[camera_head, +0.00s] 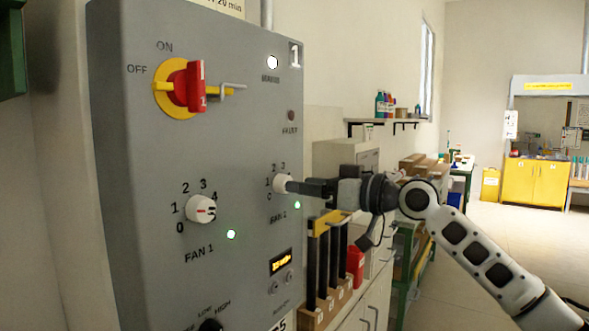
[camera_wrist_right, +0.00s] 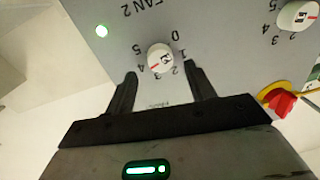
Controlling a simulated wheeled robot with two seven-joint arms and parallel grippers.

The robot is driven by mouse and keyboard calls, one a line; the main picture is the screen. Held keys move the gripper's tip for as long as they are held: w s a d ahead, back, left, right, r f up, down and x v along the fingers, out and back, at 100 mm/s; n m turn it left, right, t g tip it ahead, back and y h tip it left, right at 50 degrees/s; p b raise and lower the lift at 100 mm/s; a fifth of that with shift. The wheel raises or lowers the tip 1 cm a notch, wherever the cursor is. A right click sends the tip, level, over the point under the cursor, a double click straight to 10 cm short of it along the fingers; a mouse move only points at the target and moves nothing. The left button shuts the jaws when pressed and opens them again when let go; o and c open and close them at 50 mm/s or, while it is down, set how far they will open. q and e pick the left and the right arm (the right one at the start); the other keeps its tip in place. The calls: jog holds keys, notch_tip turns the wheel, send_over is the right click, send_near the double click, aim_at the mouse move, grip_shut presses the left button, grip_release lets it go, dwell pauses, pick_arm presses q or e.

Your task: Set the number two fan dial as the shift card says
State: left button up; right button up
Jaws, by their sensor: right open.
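The number two fan dial (camera_head: 281,183) is a white round knob marked FAN 2 on the right side of the grey panel (camera_head: 140,270). In the right wrist view the dial (camera_wrist_right: 160,58) appears upside down, with a red mark; its exact setting is hard to read. My right gripper (camera_head: 292,187) is in front of this dial. In the wrist view its two black fingers (camera_wrist_right: 162,84) are open, spread on either side of the dial's near edge; contact cannot be told. No readable shift card shows. My left gripper is not in view.
The FAN 1 dial (camera_head: 201,209) is to the left, with a green lamp (camera_head: 231,234) below it. A red switch handle (camera_head: 190,87) and a metal hook stick out above. Black upright bars in a wooden rack (camera_head: 327,302) stand below my right gripper.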

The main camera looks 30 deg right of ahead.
jog(key=p+x, duration=0.1)
jog(key=x, duration=0.2)
jog(key=shift+w+a, duration=0.1)
jog(key=shift+w, duration=0.1)
jog(key=c, duration=1)
